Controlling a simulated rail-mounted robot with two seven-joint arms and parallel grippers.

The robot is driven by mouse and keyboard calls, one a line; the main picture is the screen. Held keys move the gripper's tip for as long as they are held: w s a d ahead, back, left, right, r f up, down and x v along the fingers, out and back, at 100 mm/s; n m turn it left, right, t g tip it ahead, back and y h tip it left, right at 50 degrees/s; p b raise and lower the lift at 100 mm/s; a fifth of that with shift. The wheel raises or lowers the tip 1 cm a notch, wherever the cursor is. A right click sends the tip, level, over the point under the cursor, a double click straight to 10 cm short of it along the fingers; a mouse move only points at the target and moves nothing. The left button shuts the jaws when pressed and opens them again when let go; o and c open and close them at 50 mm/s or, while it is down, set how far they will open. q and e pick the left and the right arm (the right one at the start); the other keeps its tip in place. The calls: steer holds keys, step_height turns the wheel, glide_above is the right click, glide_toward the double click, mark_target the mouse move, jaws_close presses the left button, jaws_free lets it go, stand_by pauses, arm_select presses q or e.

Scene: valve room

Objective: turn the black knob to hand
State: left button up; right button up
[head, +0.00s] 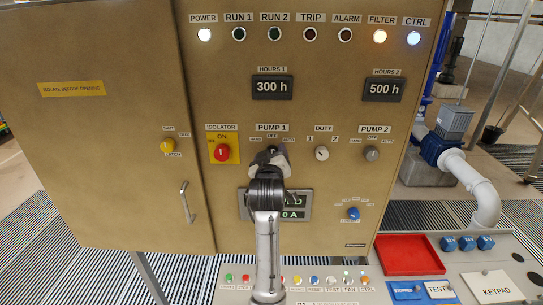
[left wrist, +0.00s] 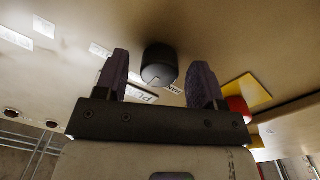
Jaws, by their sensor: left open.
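The black knob (left wrist: 159,62) on the cabinet front is under the PUMP 1 label (head: 272,127). In the left wrist view it is a round dark knob with a thin pale mark near its lower edge. In the head view my gripper mostly hides it. My left gripper (head: 269,157) is in front of it, also seen in the left wrist view (left wrist: 161,75). Its two fingers are open, one on each side of the knob, with a gap visible on both sides. Small position labels sit around the knob, partly covered. My right gripper is in neither view.
A red isolator switch (head: 222,152) on a yellow plate is left of the knob. A white DUTY knob (head: 322,153) and a grey PUMP 2 knob (head: 372,153) are to the right. A display (head: 306,204) is below, partly behind my arm. A red tray (head: 411,254) is lower right.

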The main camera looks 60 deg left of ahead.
arm_select(q)
steer(key=c, duration=0.9)
steer(key=shift+n, duration=0.4)
steer(key=n+b, duration=0.1)
steer(key=n, duration=0.7)
steer(key=shift+b, duration=0.3)
steer(key=shift+n, duration=0.3)
steer(key=o, duration=0.9)
